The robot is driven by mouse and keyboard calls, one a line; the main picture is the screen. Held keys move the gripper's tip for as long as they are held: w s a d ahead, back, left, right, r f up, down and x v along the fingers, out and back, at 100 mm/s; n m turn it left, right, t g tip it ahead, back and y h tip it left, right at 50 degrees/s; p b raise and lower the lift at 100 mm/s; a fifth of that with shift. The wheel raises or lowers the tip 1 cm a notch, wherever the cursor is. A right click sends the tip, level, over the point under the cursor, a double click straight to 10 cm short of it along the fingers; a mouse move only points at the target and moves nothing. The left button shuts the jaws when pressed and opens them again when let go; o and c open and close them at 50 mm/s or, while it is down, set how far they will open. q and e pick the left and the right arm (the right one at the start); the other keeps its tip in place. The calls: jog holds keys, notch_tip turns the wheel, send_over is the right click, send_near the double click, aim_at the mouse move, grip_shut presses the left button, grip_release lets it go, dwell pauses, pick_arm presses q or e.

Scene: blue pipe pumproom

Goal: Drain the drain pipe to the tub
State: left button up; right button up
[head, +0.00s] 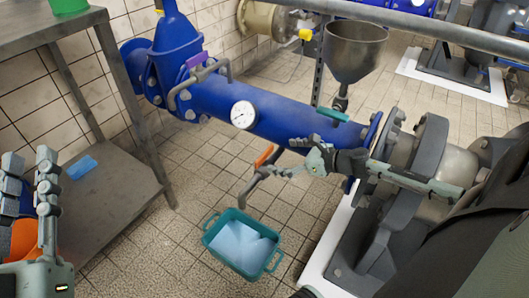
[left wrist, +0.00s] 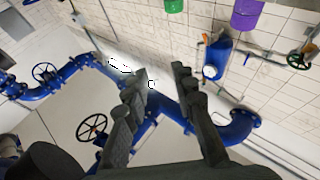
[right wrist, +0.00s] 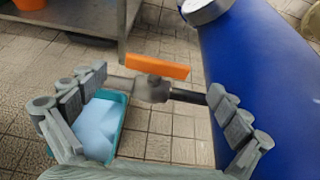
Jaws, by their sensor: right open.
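The teal tub (head: 273,268) stands on the floor with pale blue contents; it also shows in the right wrist view (right wrist: 121,120). The drain pipe (head: 252,187) leaves the blue main pipe (head: 285,125), and its bent end hangs above the tub's back rim. Its valve has an orange handle (head: 264,155), roughly in line with the pipe in the right wrist view (right wrist: 157,67). No stream is visible. My right gripper (head: 290,170) is open, its fingers apart on either side of the valve (right wrist: 152,90) in picture. My left gripper (head: 32,158) is open and empty at far left.
A grey metal table (head: 125,185) stands at the left with a blue item (head: 82,167) on its lower shelf. A pressure gauge (head: 243,115) sits on the main pipe. A funnel (head: 354,50) stands behind it, and a pump (head: 425,190) on the right. Tiled floor around the tub is clear.

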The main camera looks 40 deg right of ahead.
aim_at(264, 153)
pick_arm(q)
jog(key=shift+s+a+r+t+b, duration=0.25)
jog(key=shift+a+r+t+b, duration=0.1)
jog(key=shift+r+t, duration=0.35)
pick_arm(e)
jog(key=x, duration=0.7)
jog(key=shift+r, duration=0.1)
jog(key=shift+s, duration=0.1)
jog(key=shift+c, duration=0.5)
jog(key=c, duration=0.9)
pick_arm(q)
jog(key=shift+w+d, duration=0.1)
pick_arm(e)
jog(key=shift+r, duration=0.1)
